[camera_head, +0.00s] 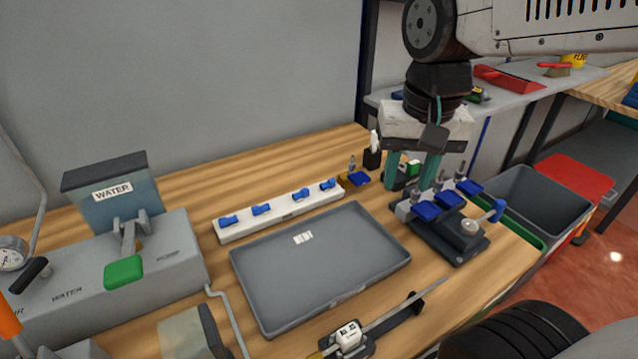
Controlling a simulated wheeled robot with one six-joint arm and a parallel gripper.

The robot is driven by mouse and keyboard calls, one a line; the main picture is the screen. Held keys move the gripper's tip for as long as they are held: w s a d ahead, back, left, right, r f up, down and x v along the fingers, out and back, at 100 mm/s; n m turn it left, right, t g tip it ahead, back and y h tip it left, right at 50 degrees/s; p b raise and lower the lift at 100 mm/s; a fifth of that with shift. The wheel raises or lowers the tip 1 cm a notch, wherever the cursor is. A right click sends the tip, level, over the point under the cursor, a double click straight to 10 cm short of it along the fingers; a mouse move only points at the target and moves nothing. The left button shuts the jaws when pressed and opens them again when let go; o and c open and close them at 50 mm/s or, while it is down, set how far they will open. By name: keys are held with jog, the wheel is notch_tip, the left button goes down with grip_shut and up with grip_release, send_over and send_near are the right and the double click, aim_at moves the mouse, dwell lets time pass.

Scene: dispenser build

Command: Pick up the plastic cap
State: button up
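I cannot single out the plastic cap with certainty. Several small blue pieces sit in a row on a white rack (285,212) behind the tray, such as the leftmost blue piece (228,221). More blue pieces, such as one blue block (425,211), sit on the dark fixture (455,238) at the right. My gripper (409,187) points down behind the fixture, its two teal fingers apart. It looks open, with a small green and white thing (413,167) showing between or behind the fingers. The fingertips are partly hidden by the fixture.
A shallow grey tray (262,300) lies mid-bench with a small white piece in it. A grey water dispenser (150,262) stands left. A dark spray bottle (372,157) stands left of my gripper. A clamp-like tool (390,320) lies in front. A grey bin (535,215) stands right.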

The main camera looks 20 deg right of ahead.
jog(key=w+a+f+m, duration=0.15)
jog(key=w+m, duration=0.45)
jog(key=w, duration=0.7)
jog(key=m+g, duration=0.1)
jog(key=m, duration=0.5)
send_over(334, 185)
notch_tip(334, 185, down, 7)
notch_tip(334, 185, down, 7)
jog(key=shift+f, duration=0.15)
grip_shut()
